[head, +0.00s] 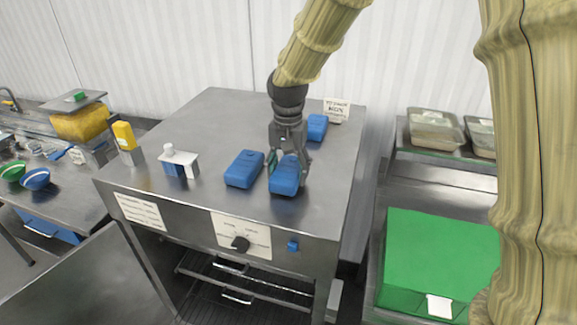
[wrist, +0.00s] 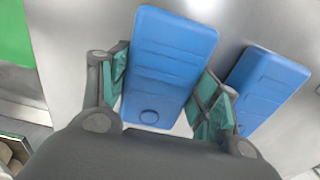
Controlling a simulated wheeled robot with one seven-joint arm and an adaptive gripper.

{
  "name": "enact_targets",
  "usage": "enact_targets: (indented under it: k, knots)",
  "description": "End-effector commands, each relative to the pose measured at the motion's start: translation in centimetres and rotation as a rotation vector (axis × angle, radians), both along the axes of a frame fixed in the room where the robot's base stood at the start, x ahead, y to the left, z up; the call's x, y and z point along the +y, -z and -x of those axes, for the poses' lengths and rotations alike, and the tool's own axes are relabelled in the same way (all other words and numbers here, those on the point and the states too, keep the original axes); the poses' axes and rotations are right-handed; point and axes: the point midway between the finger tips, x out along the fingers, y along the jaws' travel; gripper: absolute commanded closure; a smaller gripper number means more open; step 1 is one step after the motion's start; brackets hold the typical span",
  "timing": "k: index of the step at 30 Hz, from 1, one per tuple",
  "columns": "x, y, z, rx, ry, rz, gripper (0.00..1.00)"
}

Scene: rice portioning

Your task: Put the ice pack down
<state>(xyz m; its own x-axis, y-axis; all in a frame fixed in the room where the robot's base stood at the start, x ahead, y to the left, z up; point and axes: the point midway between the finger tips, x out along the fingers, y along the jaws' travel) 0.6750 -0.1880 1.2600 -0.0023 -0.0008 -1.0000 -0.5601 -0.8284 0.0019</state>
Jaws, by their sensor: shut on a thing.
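My gripper (wrist: 160,90) is shut on a blue ice pack (wrist: 168,50), with one greenish finger pad on each long side. In the head view the held ice pack (head: 285,176) is low over the front right part of the steel cabinet top (head: 215,120); I cannot tell whether it touches the surface. A second blue ice pack (head: 245,169) lies just left of it, apart from it, and also shows in the wrist view (wrist: 264,90). A third blue pack (head: 317,127) lies farther back by a small sign.
The sign (head: 337,110) stands at the back right corner. A white dispenser-like item (head: 180,160) and a yellow object (head: 124,135) stand at the left. The cabinet top's back left is clear.

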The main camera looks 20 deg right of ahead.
Motion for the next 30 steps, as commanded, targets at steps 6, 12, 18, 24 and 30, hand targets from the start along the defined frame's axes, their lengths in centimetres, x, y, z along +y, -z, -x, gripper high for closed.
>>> enact_targets:
  k: [6, 12, 18, 24, 30]
  knots:
    - [0.04, 0.41, -0.04, -0.002, 0.0, -0.001, 0.71]
    - [0.05, 0.52, -0.03, -0.001, 0.0, 0.0, 0.71]
    - [0.03, 0.73, -0.01, -0.001, 0.0, 0.0, 0.2]
    - [0.03, 0.72, -0.01, -0.001, 0.0, 0.0, 0.16]
    - [0.03, 0.56, -0.02, -0.001, 0.0, 0.0, 0.16]
